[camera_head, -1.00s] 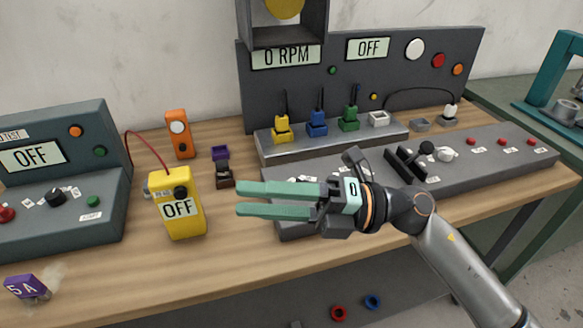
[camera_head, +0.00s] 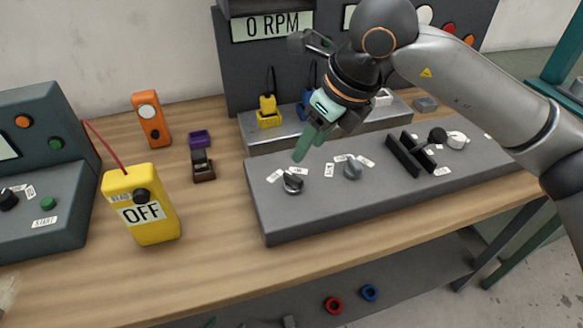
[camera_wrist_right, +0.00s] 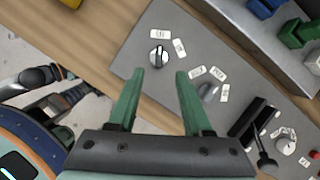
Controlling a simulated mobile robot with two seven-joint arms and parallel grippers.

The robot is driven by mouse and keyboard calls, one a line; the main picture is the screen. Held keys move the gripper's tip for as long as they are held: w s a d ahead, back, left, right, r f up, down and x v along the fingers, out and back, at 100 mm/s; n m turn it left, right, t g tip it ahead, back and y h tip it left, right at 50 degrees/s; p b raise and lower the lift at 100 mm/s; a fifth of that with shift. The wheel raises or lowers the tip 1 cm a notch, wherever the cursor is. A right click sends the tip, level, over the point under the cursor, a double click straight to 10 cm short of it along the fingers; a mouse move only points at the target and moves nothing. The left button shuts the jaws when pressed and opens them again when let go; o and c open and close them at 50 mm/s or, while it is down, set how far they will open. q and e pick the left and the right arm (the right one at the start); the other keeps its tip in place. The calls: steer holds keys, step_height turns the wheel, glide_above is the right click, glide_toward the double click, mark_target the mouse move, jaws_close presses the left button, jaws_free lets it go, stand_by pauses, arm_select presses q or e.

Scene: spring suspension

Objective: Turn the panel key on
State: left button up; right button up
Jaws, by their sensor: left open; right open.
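The grey control panel (camera_head: 310,215) lies along the table and carries two rotary switches. The left one is a round silver and black key-like switch (camera_head: 292,184) with small labels beside it. The other is a grey knob (camera_head: 352,167) to its right. I cannot tell from their labels which is the panel key. My right gripper (camera_head: 304,148) is open and empty, pointing down above the panel, behind the left switch. In the right wrist view the left switch (camera_wrist_right: 158,56) appears between and beyond the open fingers, apart from them.
A black lever switch (camera_head: 408,153) and a white knob (camera_head: 456,140) stand further right on the panel. A raised ledge with coloured plugs (camera_head: 268,112) is behind. A yellow meter reading OFF (camera_head: 141,205) stands left. The table front is clear.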

mark_target(292, 174)
steer(key=x, duration=1)
steer(key=shift+a, duration=0.1)
jaws_close()
